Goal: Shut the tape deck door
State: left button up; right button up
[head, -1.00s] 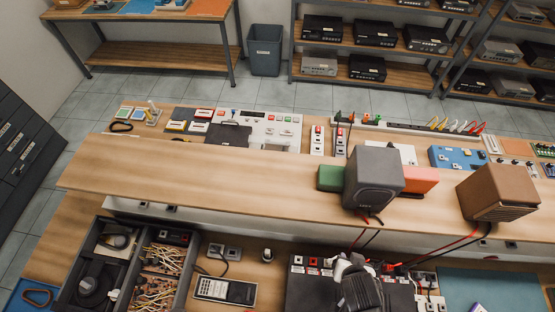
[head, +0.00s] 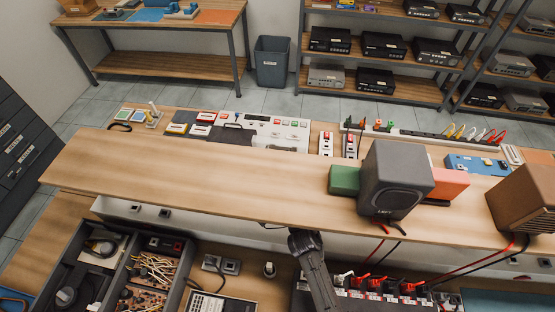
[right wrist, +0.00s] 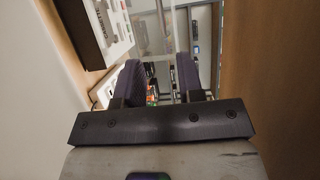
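In the right wrist view, my right gripper (right wrist: 160,78) is open, with its two dark fingers apart and nothing visibly held between them. A pale device with dark lettering and small buttons (right wrist: 112,25) is at the upper left, close to the left finger; it may be the tape deck, but I cannot read the label surely. A clear pale panel (right wrist: 155,22) shows beyond the fingertips; I cannot tell whether it is the deck door. In the head view, my right arm reaches under the raised shelf, which hides the gripper. My left gripper is not in view.
The wooden shelf (head: 200,180) crosses the head view and carries a dark speaker (head: 392,180), a green block (head: 344,180) and a brown speaker (head: 525,205). A parts drawer (head: 85,270) is at the lower left. A row of plugs (head: 380,285) is right of my arm.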

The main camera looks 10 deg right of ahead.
jog(key=w+a+b, duration=0.2)
jog(key=w+b, duration=0.4)
jog(key=w, duration=0.7)
jog(key=shift+w+b, duration=0.25)
jog(key=shift+b, duration=0.15)
jog(key=shift+f, duration=0.1)
jog(key=shift+c, duration=0.4)
jog(key=c, duration=0.3)
grip_shut()
